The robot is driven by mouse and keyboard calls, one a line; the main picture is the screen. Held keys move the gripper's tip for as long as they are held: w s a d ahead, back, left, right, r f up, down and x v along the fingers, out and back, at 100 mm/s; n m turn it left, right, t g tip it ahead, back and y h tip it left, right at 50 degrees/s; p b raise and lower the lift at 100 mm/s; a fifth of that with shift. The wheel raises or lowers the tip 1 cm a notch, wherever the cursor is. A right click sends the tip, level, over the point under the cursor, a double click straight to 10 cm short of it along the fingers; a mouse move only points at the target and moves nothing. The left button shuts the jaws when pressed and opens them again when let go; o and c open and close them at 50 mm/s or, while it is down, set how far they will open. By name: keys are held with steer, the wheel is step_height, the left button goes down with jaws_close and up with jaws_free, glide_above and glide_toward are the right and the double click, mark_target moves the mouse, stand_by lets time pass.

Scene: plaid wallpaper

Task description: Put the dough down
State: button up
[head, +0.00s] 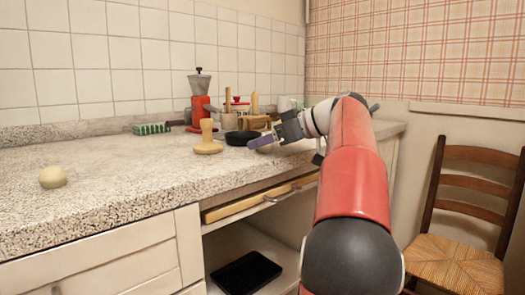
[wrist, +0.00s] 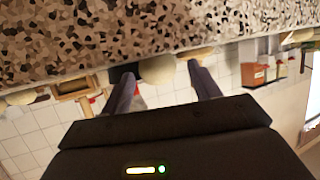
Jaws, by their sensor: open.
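A pale round ball of dough (head: 53,177) sits on the speckled counter (head: 120,185) at the left in the head view, well away from my gripper. My gripper (head: 262,141) is over the counter's right part, its dark fingers pointing left. In the wrist view my gripper (wrist: 165,82) has its two fingers spread apart. A pale rounded thing (wrist: 157,68) shows between them against the counter. I cannot tell whether it is dough or whether the fingers touch it.
A wooden stamp-like piece (head: 208,140) and a black bowl (head: 241,138) stand left of my gripper. A red grinder (head: 200,108) and a green-striped box (head: 152,128) are behind. The counter's left half is mostly clear. A chair (head: 460,215) stands at right.

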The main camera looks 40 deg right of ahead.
steer(key=shift+w+a+f, duration=0.15)
steer(key=shift+w, duration=0.25)
steer(key=shift+c, duration=0.2)
steer(key=c, duration=1.1)
